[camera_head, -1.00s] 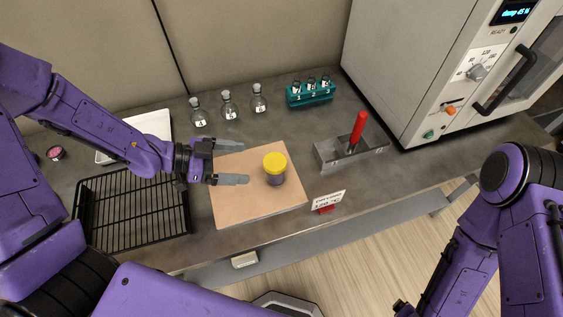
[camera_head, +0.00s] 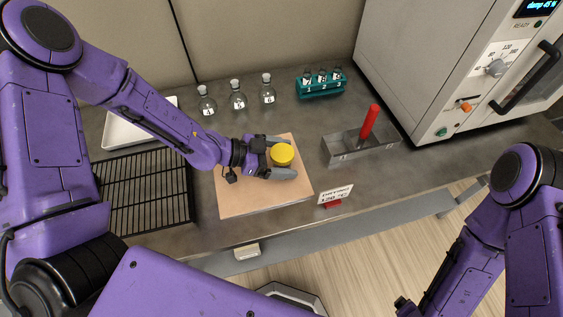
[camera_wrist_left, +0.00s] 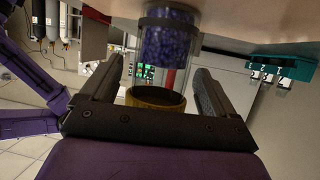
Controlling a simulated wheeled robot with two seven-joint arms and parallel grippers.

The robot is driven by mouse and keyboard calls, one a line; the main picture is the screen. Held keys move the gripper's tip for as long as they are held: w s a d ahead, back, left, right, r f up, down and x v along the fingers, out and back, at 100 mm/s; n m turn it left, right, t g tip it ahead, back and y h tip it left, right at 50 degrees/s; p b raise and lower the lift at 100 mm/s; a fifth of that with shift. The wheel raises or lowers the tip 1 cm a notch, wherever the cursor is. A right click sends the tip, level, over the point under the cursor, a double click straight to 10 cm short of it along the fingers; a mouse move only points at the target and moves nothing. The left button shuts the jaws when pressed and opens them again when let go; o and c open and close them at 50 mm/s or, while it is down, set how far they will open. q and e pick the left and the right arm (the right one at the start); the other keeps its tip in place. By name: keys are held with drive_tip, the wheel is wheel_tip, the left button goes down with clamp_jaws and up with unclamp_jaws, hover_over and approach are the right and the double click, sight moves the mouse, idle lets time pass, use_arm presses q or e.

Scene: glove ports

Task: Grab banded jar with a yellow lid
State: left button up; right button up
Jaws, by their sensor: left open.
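The jar has a yellow lid (camera_head: 282,154) and stands on a tan board on the bench. In the left wrist view the jar (camera_wrist_left: 168,48) is clear-walled with purple contents and a dark band, and its yellow lid (camera_wrist_left: 155,98) is nearest the palm. My left gripper (camera_head: 281,158) is open, with one finger on each side of the jar. In the wrist view the fingers (camera_wrist_left: 158,80) show gaps to the jar. In the head view the jar's body is mostly hidden below the lid. My right arm shows at the right, but its gripper is out of view.
The tan board (camera_head: 240,200) lies beside a black wire rack (camera_head: 150,190). Several stoppered flasks (camera_head: 238,100) and a teal vial rack (camera_head: 322,88) stand behind. A metal tray (camera_head: 350,150) with a red-handled tool (camera_head: 369,123), a sign (camera_head: 335,195) and an oven (camera_head: 430,60) are right.

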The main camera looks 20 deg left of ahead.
use_arm(q)
drive_tip(key=shift+s, duration=0.1)
drive_tip(key=c, duration=1.1)
drive_tip(key=shift+r, duration=0.2)
